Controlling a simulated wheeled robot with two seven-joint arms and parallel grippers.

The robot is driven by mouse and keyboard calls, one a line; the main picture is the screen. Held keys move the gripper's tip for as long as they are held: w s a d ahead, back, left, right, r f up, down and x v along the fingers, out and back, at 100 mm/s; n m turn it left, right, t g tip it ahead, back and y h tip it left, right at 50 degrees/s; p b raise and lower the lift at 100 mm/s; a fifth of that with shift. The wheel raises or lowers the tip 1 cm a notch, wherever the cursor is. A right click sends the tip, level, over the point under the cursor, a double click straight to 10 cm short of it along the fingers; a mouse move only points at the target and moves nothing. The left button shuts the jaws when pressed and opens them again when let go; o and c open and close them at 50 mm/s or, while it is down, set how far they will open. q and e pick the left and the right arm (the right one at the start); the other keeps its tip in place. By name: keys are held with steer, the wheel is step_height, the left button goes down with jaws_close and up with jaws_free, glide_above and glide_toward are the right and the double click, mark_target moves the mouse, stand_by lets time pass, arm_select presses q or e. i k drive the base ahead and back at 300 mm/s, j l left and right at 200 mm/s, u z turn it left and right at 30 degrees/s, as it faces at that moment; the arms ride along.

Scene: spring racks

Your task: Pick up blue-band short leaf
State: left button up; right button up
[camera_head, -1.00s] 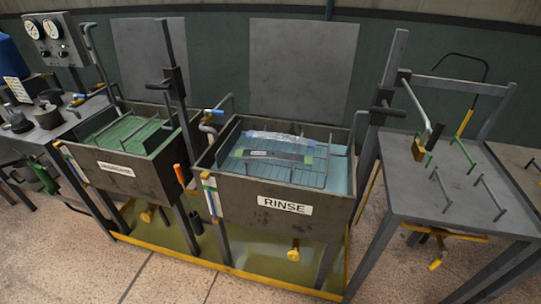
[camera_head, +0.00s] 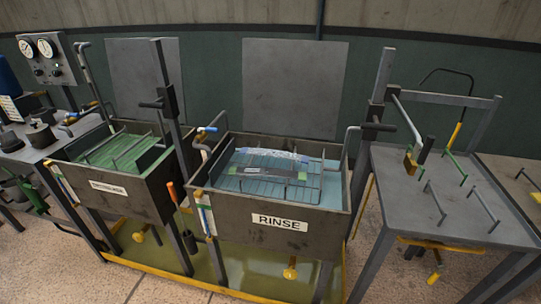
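The rinse tank (camera_head: 225,222) stands in the middle of the view, with a wire rack (camera_head: 320,183) in its pale blue water. A long, thin piece with a pale bluish, shiny top (camera_head: 270,154) lies across the rack toward the back. In front of it lies a darker flat piece (camera_head: 268,171) with green marks near its ends. Both look like leaves, but I cannot make out a clear blue band on either. Neither of my grippers is in view.
A degrease tank (camera_head: 75,175) with green liquid stands to the left. A grey table (camera_head: 400,205) with upright pegs and green hooks stands to the right. A post with a lever (camera_head: 375,110) rises between the rinse tank and this table. Yellow valves (camera_head: 291,268) stick out below.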

mark_target(303, 159)
steer(key=i+u, duration=0.3)
steer(key=i, duration=0.25)
steer(key=i+l+u, duration=0.15)
steer(key=i+u, duration=0.15)
steer(key=i, duration=0.25)
